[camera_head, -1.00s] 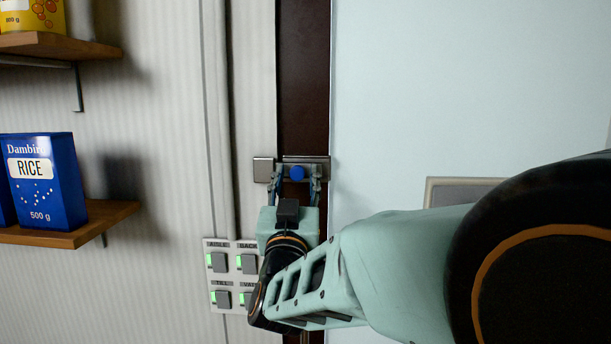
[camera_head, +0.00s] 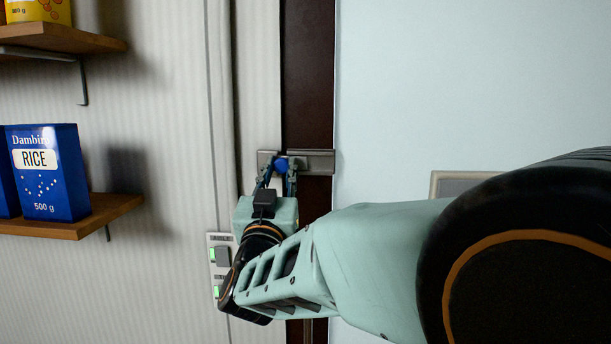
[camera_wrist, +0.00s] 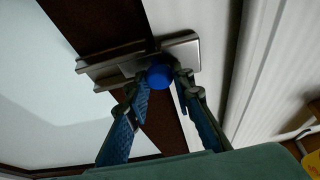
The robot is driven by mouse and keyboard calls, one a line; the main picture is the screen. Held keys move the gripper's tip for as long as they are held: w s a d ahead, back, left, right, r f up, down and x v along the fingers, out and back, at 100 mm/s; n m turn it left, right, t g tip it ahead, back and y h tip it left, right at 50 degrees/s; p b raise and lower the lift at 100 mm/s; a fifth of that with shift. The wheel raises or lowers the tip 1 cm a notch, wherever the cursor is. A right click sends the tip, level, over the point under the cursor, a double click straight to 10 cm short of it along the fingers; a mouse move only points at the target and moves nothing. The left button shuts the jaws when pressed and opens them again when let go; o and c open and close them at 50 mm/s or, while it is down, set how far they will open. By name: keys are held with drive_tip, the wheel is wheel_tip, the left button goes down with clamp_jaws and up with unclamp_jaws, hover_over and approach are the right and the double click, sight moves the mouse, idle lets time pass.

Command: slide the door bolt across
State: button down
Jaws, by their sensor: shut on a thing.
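The door bolt (camera_head: 318,160) is a grey metal bar with a round blue knob (camera_head: 282,165). It lies across the dark door frame, with the knob toward its left end in the head view. My gripper (camera_head: 279,178) is shut on the blue knob from below. In the wrist view the blue knob (camera_wrist: 159,76) sits between the fingertips of my gripper (camera_wrist: 160,84), against the metal bolt (camera_wrist: 120,70). The fingers and knob hide part of the bolt's left portion.
A switch panel (camera_head: 213,240) with green lights is on the wall just left of my gripper. A shelf (camera_head: 120,207) at the left holds a blue rice box (camera_head: 52,195). A pale door panel (camera_head: 440,80) lies right of the dark frame (camera_head: 308,80).

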drive_tip(key=c, duration=2.1)
unclamp_jaws()
drive_tip(key=shift+a+r, duration=0.15)
drive_tip(key=shift+a, duration=0.05)
drive_tip(key=o, duration=0.4)
drive_tip(key=shift+a, duration=0.1)
drive_tip(key=shift+v, duration=3.85)
